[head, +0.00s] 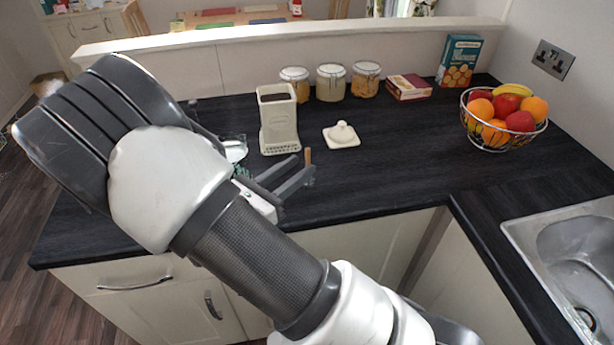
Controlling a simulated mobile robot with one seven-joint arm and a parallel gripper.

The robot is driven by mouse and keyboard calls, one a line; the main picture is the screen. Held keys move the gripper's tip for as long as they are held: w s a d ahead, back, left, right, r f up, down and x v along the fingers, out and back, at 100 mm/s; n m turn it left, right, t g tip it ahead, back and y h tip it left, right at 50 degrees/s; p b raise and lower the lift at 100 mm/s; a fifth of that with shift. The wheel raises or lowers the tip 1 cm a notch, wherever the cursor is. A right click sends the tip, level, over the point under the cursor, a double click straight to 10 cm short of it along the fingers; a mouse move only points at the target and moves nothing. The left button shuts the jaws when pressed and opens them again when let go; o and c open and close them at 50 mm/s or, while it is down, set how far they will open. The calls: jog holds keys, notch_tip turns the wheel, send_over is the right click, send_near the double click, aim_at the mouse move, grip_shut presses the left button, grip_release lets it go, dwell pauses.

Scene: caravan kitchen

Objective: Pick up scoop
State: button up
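My gripper (304,168) is over the dark worktop in the head view, in front of the cream canister (279,125). Its two dark fingers point right and stand apart, with a gap between them. A small light-brown wooden piece (308,157), perhaps the scoop's handle, shows upright at the fingertips. The rest of it is hidden by the fingers, and I cannot tell whether they touch it. No other part that is clearly a scoop shows. The canister stands open, and a cream lid with a knob (341,135) lies on the worktop to its right.
Several filled jars (330,83) and two boxes, one lying (409,87) and one upright (459,60), line the back. A wire fruit bowl (503,130) stands right, behind the sink (575,250). A glass item (234,148) is partly hidden by my arm. The worktop's middle right is clear.

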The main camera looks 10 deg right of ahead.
aim_at(308, 157)
jog(key=x, duration=0.5)
jog(key=shift+w+a, duration=0.15)
jog(key=shift+w, duration=0.2)
jog(key=shift+c, duration=0.4)
grip_shut()
